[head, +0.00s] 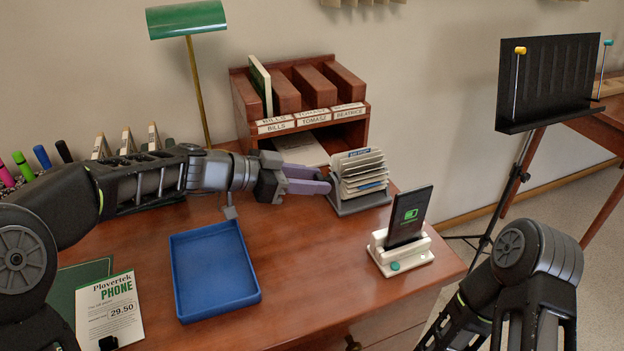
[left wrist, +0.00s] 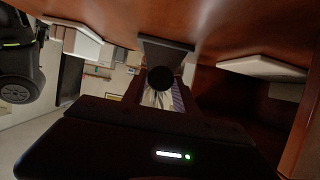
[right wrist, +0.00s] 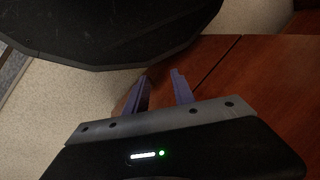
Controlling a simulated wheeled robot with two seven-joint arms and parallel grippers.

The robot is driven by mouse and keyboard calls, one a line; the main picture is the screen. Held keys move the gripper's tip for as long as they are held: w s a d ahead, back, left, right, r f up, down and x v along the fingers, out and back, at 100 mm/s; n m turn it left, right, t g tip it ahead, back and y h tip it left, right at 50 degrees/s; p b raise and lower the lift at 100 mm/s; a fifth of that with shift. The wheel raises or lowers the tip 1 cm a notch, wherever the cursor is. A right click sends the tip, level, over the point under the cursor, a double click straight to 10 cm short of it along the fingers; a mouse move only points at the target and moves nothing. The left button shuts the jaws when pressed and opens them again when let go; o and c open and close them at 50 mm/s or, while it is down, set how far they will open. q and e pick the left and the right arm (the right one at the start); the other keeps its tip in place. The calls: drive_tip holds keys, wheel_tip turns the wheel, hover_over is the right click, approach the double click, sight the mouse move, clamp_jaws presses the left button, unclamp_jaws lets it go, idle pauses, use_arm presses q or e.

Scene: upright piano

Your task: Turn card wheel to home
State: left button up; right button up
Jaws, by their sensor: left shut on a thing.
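The card wheel (head: 361,172) stands on the desk as a stack of fanned white cards with a few blue tabs, on a grey base (head: 362,203). My left gripper (head: 327,181) reaches it from the left, its purple fingers at the wheel's left side. It is shut on a dark round knob (left wrist: 160,78), which shows between the fingers in the left wrist view. Cards are partly visible behind the knob. The text on the cards is too small to read. My right gripper (right wrist: 162,90) shows in the right wrist view, fingers apart and nothing between them.
A wooden pigeonhole rack (head: 307,100) stands behind the wheel. A phone (head: 409,216) stands upright in a white dock (head: 400,256) to the right. A green lamp (head: 187,19) stands behind my left arm.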

use_arm(q)
clamp_jaws()
drive_tip(key=shift+f+n, duration=0.1)
drive_tip(key=shift+n, duration=0.2)
drive_tip(key=shift+w+a+n+g+b, duration=0.15)
drive_tip(key=shift+n+g+b, duration=0.4)
drive_tip(key=shift+n, duration=0.35)
drive_tip(key=shift+w+n+g+h, duration=0.1)
drive_tip(key=shift+n+g+h, duration=0.55)
drive_tip(key=shift+n, duration=0.25)
drive_tip(key=n, duration=0.1)
drive_tip(key=n+g+h+p, duration=0.1)
drive_tip(key=n, duration=0.1)
drive_tip(key=shift+w+f+g+h, duration=0.1)
drive_tip(key=shift+w+g+h, duration=0.05)
drive_tip(key=shift+g+h, duration=0.15)
drive_tip(key=n+h+p, duration=0.1)
drive_tip(key=n, duration=0.2)
drive_tip(key=shift+f+g, duration=0.15)
drive_tip(key=shift+g, duration=0.25)
drive_tip(key=shift+n, duration=0.3)
